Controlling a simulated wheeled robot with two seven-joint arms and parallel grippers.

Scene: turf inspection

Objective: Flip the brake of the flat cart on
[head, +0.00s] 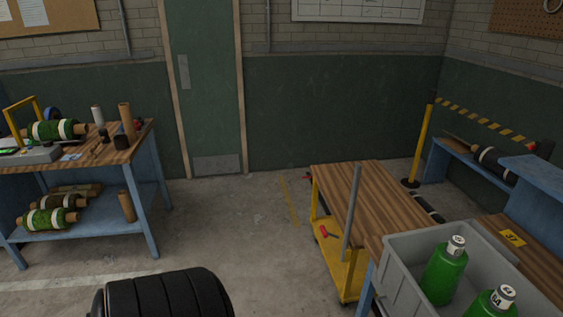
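The cart (369,194) stands right of centre, with a wooden top, yellow legs and a yellow lower deck (330,259). A grey upright post (352,212) rises at its near left side. A small red part (325,231), perhaps the brake lever, shows low on the cart's left side by the lower deck; whether it is on or off I cannot tell. Another small red bit (308,176) shows at the far left corner. The cart's near right part is hidden behind a grey crate. Neither of my grippers is in view.
The grey crate (399,283) holds green bottles (444,274) at the near right, by a blue-framed bench. A yellow post (421,146) with a striped barrier stands behind. A blue workbench (143,183) with rolls is at left.

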